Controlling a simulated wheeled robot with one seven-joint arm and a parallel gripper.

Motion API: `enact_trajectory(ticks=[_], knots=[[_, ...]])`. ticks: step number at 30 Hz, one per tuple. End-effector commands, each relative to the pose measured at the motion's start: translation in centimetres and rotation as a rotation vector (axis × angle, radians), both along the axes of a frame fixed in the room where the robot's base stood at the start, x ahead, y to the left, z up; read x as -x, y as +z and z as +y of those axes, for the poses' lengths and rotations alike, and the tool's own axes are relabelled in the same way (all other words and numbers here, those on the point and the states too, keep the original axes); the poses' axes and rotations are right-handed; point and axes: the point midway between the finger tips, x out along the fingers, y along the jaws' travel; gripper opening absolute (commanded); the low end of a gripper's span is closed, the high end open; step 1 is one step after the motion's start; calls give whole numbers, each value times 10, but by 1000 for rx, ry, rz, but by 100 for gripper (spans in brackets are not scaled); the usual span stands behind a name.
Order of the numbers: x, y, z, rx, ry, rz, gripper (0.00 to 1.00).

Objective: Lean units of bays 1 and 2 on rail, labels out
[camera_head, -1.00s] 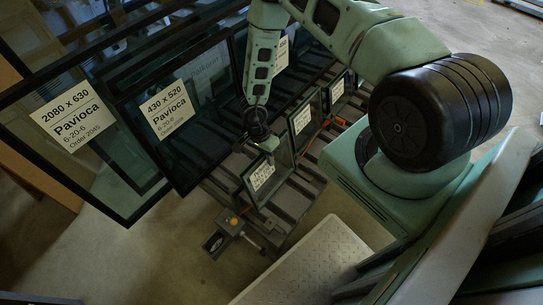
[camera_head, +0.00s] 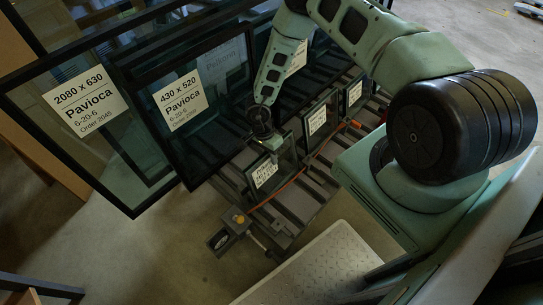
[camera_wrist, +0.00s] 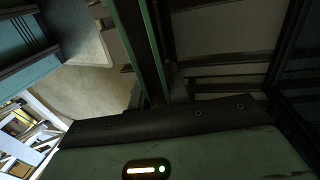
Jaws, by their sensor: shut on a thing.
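My gripper (camera_head: 268,138) is shut on the top edge of a small glass unit (camera_head: 264,173) with a white label facing the head camera. The unit stands close to the slatted rack, behind an orange strip; I cannot tell whether its bottom edge touches. In the wrist view, the unit's greenish edge (camera_wrist: 150,50) runs up from the gripper's dark front. Two more small labelled units, one in the middle (camera_head: 315,119) and one farther right (camera_head: 354,92), lean along the same row with labels facing out. The fingertips are mostly hidden.
Large framed panes labelled Pavioca, 2080 x 630 (camera_head: 85,104) and 430 x 520 (camera_head: 181,98), stand close at the left. A small device with a yellow button (camera_head: 237,217) sits at the rack's near end.

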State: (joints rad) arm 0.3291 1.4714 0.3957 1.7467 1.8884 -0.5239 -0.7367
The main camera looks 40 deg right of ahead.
Motion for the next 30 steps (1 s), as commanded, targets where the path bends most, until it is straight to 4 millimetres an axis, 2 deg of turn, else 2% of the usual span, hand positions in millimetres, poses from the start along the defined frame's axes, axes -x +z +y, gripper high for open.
enact_trajectory(ticks=[30], knots=[[1,-4,0,1,-1,-1,0]])
